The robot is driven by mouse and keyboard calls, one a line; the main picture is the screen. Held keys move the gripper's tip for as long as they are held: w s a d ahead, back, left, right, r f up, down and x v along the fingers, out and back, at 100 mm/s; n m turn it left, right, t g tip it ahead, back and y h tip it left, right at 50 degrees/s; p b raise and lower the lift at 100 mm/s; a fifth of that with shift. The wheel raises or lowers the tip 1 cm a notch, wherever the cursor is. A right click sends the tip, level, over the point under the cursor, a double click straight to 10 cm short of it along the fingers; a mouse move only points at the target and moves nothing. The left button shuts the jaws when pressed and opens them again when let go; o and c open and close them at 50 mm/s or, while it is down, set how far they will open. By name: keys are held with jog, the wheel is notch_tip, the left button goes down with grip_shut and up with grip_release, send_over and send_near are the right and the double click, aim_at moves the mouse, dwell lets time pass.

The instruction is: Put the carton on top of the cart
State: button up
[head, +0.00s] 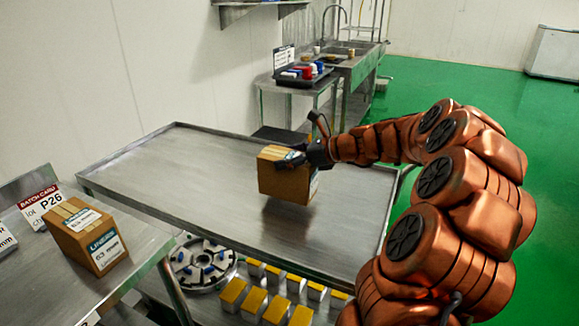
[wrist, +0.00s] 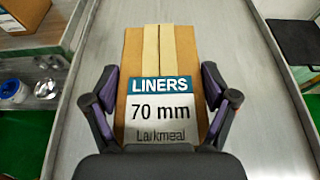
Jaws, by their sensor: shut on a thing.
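A brown carton (head: 285,183) is in my gripper (head: 305,158), over the top of the metal cart (head: 190,175). A shadow shows beneath it, and it looks slightly above the surface. In the wrist view the carton (wrist: 150,60) has a tape strip and a label reading "LINERS 70 mm". My gripper's two fingers (wrist: 160,95) are closed against its left and right sides. The cart top (wrist: 265,110) shows bare on both sides of it. The carton's underside is hidden.
The cart's lower shelf holds a round metal disc (head: 203,264) and several yellow-topped blocks (head: 255,300). A sink bench (head: 350,65) stands behind. The cart top is otherwise clear.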

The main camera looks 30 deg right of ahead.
jog(key=shift+f, duration=1.55)
jog(key=shift+f, duration=0.1)
jog(key=o, duration=1.6)
jog(key=shift+o, duration=0.2)
jog(key=shift+s, duration=0.1)
jog(key=v, duration=1.2)
